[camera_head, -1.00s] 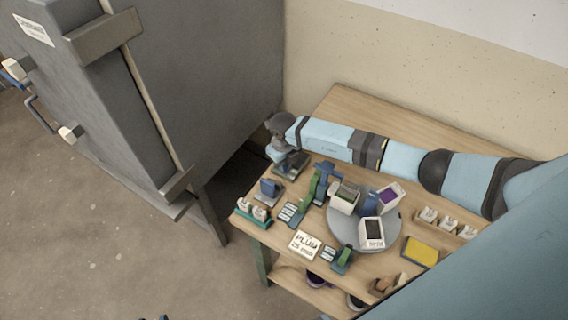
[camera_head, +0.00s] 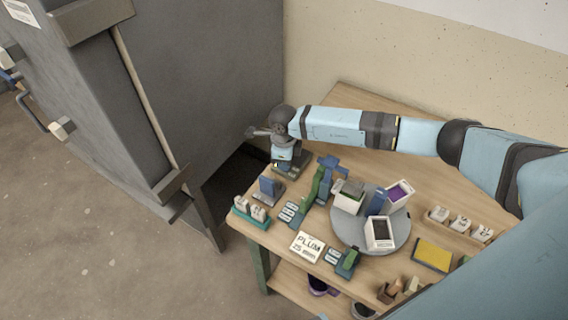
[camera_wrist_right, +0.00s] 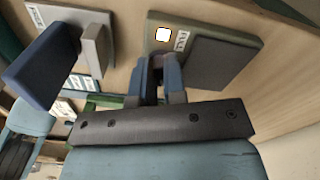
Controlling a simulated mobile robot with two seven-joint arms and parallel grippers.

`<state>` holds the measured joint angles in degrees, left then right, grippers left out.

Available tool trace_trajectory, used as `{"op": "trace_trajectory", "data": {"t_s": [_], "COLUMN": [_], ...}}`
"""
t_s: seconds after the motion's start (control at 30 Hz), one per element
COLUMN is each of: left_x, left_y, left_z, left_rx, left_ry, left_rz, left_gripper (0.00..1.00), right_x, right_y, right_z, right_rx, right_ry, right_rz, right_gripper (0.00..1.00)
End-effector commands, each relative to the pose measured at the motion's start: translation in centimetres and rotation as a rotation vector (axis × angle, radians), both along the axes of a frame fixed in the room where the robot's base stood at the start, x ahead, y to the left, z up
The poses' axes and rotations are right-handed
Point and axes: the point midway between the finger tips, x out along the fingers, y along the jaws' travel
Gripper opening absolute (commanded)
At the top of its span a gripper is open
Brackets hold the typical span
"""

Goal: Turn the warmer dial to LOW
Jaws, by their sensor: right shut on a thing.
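The warmer (camera_head: 296,167) is a low grey-green unit at the table's back left corner. The right wrist view shows its dark square plate (camera_wrist_right: 224,64), a label reading FULL (camera_wrist_right: 183,40) and a glowing lamp (camera_wrist_right: 163,34) beside that label. My right gripper (camera_wrist_right: 157,72) is over the warmer's edge, shut on the dial, which shows only as a dark bit between the fingers. The dial's pointer and any LOW mark are hidden. In the head view my right gripper (camera_head: 284,154) reaches down onto the warmer. My left gripper is not in view.
A blue-handled stand (camera_head: 269,189) is close in front of the warmer; it also shows in the right wrist view (camera_wrist_right: 62,60). A grey turntable (camera_head: 345,235) holds white buckets. A PLUM card (camera_head: 307,246) lies at the front. The large grey cabinet (camera_head: 215,80) stands left.

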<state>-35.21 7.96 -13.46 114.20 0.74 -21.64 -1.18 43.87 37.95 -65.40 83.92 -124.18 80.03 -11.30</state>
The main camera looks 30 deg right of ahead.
Motion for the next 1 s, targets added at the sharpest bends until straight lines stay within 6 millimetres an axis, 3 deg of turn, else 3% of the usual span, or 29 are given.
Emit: {"op": "trace_trajectory", "data": {"t_s": [0.63, 0.67, 0.77, 1.0], "left_x": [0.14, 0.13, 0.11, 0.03], "left_y": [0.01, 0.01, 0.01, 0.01], "left_z": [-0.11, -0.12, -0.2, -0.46], "left_rx": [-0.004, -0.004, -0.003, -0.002], "left_ry": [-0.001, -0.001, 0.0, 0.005], "left_rz": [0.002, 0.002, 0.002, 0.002], "left_gripper": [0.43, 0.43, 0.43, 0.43], "right_x": [0.04, 0.05, 0.04, 0.01], "right_y": [0.07, 0.08, 0.07, 0.05], "right_z": [0.1, 0.1, 0.09, 0.07], "right_rx": [0.002, 0.002, 0.002, 0.001], "right_ry": [-0.002, -0.002, -0.001, -0.001], "right_rz": [0.053, 0.053, 0.053, 0.053], "right_gripper": [0.0, 0.16, 0.37, 0.37]}}
